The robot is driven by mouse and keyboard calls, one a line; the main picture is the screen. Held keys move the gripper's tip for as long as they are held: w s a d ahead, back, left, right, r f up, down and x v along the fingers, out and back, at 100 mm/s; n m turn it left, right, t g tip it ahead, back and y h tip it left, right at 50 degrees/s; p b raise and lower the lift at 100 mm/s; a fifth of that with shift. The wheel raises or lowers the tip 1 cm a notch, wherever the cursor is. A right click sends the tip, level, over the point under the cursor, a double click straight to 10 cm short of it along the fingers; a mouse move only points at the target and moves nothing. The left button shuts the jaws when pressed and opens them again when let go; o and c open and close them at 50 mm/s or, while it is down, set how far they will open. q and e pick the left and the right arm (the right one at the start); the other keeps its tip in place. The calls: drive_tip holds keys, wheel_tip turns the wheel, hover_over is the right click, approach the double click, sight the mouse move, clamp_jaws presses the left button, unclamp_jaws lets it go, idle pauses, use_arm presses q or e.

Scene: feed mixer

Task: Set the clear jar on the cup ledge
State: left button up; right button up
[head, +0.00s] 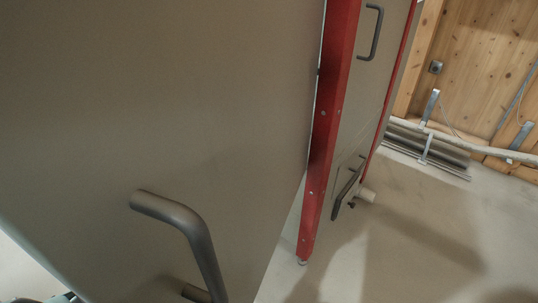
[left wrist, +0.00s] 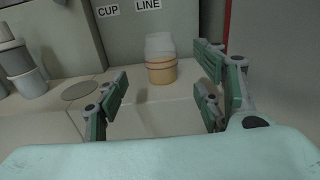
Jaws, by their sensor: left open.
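In the left wrist view, a jar-like container (left wrist: 160,60) stands upright on a pale surface (left wrist: 145,112). Its upper part is pale and see-through, its lower part orange-tan; I cannot tell if this is one jar or two stacked pieces. My left gripper (left wrist: 161,83) is open, with its green-padded fingers on either side in the picture and the container beyond them, apparently untouched. Labels reading CUP (left wrist: 108,11) and LINE (left wrist: 147,5) are on the grey panel behind. I cannot tell which part is the cup ledge. My right gripper is not seen.
Grey cup-like containers (left wrist: 24,72) stand at the left of the wrist view, beside a flat grey disc (left wrist: 79,91). In the head view, a large grey panel with a bent handle (head: 186,222) and a red post (head: 328,130) fill much of the picture; floor shows at right.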

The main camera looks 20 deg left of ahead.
use_arm(q)
drive_tip(key=s+f+m+g+y, duration=0.2)
drive_tip(key=s+f+m+g, duration=0.1)
drive_tip(key=s+m, duration=0.8)
drive_tip(key=s+a+f+m+g+y, duration=0.1)
drive_tip(key=s+f+m+g, duration=0.3)
drive_tip(key=s+m, duration=0.7)
drive_tip(key=s+a+f+m+g+y, duration=0.1)
drive_tip(key=s+f+m+g+y, duration=0.2)
drive_tip(key=s+m, duration=0.8)
drive_tip(key=s+f+g, duration=0.1)
drive_tip(key=s, duration=0.8)
drive_tip(key=shift+s+f, duration=0.15)
drive_tip(key=shift+s, duration=0.05)
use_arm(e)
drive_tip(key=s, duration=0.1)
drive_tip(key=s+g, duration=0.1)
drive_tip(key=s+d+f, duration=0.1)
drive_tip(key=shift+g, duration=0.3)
use_arm(q)
drive_tip(key=shift+a, duration=0.1)
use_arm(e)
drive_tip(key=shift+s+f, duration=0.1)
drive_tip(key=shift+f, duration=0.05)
use_arm(q)
drive_tip(key=shift+s, duration=0.1)
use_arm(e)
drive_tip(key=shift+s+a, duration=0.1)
